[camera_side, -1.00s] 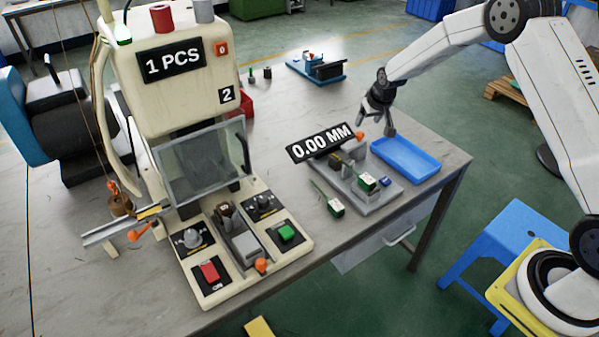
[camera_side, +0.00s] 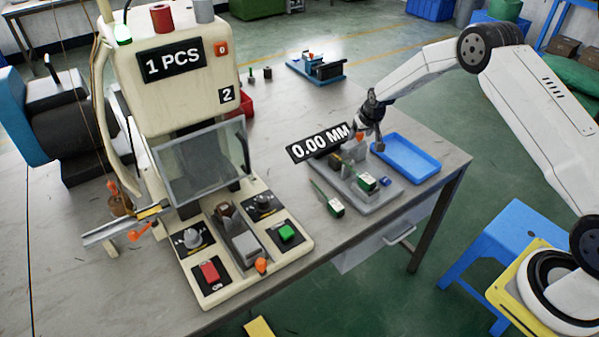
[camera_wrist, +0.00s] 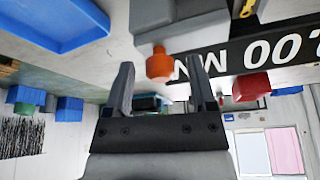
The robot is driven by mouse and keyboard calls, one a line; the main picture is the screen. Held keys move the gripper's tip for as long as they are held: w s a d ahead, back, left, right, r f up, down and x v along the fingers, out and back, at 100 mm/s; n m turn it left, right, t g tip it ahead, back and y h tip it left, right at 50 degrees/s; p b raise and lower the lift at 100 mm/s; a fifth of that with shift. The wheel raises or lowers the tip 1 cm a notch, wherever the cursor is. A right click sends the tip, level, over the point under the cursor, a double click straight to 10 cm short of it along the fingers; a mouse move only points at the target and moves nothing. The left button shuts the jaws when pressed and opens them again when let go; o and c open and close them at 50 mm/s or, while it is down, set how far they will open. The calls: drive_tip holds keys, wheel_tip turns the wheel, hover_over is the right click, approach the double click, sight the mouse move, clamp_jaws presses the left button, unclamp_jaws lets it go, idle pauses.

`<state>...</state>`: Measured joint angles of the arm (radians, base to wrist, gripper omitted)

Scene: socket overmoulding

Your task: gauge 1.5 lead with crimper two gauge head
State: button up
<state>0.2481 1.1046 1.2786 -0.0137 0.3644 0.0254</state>
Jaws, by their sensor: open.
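The gauge, with its black 0.00 MM display (camera_side: 320,143), stands on a grey base near the table's right end. In the wrist view the display (camera_wrist: 260,55) appears upside down. My gripper (camera_side: 373,134) is close beside the gauge. In the wrist view my gripper (camera_wrist: 163,84) is open, with an orange knob (camera_wrist: 159,65) in line between its fingers; I cannot tell whether they touch it. A green-and-white labelled piece (camera_side: 367,182) is on the gauge base, and a similar one (camera_side: 336,207) lies in front. The crimper (camera_side: 175,75) is marked 2 and reads 1 PCS.
A blue tray (camera_side: 405,158) lies just right of the gauge and shows at the wrist view's upper left (camera_wrist: 60,20). A blue fixture (camera_side: 316,68) stands at the table's back. Bare table (camera_side: 285,120) lies between crimper and gauge.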

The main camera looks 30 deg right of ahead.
drive_tip(key=shift+w+f, duration=0.1)
drive_tip(key=shift+f, duration=0.05)
clamp_jaws()
idle(1.4)
